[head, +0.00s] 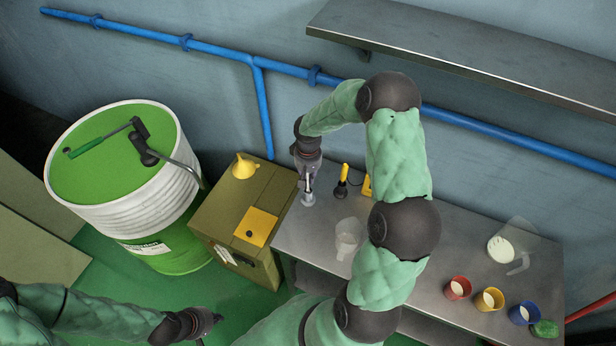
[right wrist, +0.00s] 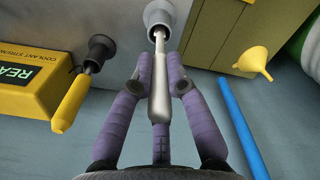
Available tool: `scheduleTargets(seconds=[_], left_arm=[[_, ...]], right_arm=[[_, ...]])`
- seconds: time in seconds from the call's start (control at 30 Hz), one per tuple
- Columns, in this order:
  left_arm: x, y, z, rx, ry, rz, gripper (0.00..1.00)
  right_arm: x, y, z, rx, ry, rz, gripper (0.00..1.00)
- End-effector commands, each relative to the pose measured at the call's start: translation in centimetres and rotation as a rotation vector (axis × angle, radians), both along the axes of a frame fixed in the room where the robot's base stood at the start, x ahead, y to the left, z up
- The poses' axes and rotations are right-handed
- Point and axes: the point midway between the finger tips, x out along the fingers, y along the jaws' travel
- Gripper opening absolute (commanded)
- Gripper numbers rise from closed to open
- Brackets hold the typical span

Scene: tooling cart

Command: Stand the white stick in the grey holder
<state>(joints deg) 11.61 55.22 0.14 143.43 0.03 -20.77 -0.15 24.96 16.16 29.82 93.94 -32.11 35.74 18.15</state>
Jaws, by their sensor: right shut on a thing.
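The white stick (right wrist: 159,92) is between the purple fingers of my right gripper (right wrist: 160,84), in the right wrist view. Its thin metal end points at the mouth of the grey holder (right wrist: 159,12) and overlaps the dark opening. I cannot tell how deep the end sits. In the head view my right gripper (head: 307,178) points down just above the grey holder (head: 308,200), near the left end of the metal table. My left gripper (head: 212,319) is low at the left, away from the table; its jaws are too small to read.
A yellow-handled tool (right wrist: 70,105) stands in a black holder (right wrist: 100,50) beside the grey one, near a yellow box (right wrist: 30,82). Several cups, such as the red one (head: 458,288), are at the right. A brown cabinet (head: 215,205) adjoins.

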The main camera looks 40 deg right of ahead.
Motion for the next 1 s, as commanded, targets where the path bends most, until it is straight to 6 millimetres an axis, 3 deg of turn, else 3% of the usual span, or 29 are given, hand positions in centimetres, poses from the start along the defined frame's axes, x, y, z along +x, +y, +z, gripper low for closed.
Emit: scheduleTargets(seconds=[0.4,0.43,0.5,0.87,1.0], left_arm=[[0.0,0.0,-0.5,0.000,0.000,0.000,0.00],[0.0,0.0,-0.4,0.000,0.000,0.000,0.00],[0.0,0.0,-0.3,0.000,0.000,0.000,0.00],[0.0,0.0,-0.2,0.000,0.000,0.000,0.00],[0.0,0.0,0.1,0.000,0.000,0.000,0.00]], right_arm=[[0.0,0.0,-0.8,0.000,-0.001,0.000,0.00],[0.0,0.0,-0.7,0.000,0.000,0.000,0.22],[0.0,0.0,-0.7,0.000,0.000,0.000,0.40],[0.0,0.0,-0.5,0.000,0.000,0.000,0.40],[0.1,-0.1,0.5,-0.002,-0.004,0.000,0.40]])
